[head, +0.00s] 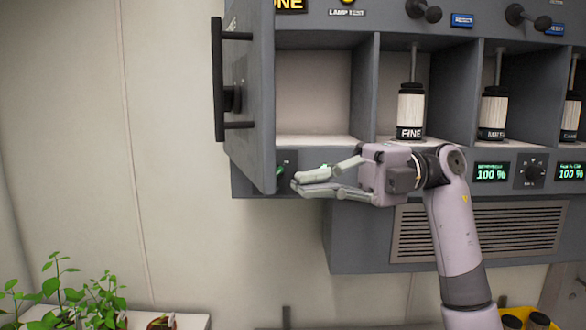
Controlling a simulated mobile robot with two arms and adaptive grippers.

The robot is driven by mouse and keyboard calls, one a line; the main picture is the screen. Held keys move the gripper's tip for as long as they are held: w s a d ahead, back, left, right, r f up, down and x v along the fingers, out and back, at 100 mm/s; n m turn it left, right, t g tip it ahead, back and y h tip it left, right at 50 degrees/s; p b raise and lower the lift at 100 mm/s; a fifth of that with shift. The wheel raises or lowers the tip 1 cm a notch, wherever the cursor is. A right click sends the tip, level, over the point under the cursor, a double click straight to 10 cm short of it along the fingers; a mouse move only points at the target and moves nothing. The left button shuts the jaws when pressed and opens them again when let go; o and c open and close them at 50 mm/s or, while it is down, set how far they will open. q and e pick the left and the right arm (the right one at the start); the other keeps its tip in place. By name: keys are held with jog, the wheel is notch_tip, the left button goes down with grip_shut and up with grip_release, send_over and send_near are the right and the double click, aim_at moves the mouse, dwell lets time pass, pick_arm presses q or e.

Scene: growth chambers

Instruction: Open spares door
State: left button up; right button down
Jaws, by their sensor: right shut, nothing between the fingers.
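A grey hinged door (255,80) stands swung out at the left end of the wall cabinet. The compartment (312,95) beside it is exposed and looks empty. A black vertical bar handle (218,80) is on the door's outer face, at the left. No label reading spares is visible. My right gripper (297,182) is shut and empty, pointing left. It is below the open compartment, near the door's lower edge; I cannot tell whether it touches the door. It partly hides the panel strip under the compartment. My left gripper is not in view.
Further compartments to the right hold black-and-white canisters, one marked FINE (411,112). Black knobs (423,10) jut out above them. A display panel (491,172) and a vent grille (480,232) are below. Green plants (70,290) stand at the lower left. The wall left of the door is bare.

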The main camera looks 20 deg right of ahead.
aim_at(260, 188)
jog(key=a+p, duration=0.1)
jog(key=a, duration=0.2)
jog(key=shift+s, duration=0.15)
jog(key=a+t, duration=0.1)
jog(key=a, duration=0.1)
jog(key=a+m, duration=0.1)
jog(key=a, duration=0.1)
jog(key=a+t, duration=0.1)
jog(key=a, duration=0.2)
jog(key=shift+s+a+m+t, duration=0.1)
jog(key=shift+s+m+t, duration=0.2)
jog(key=shift+a, duration=0.4)
jog(key=shift+d, duration=0.2)
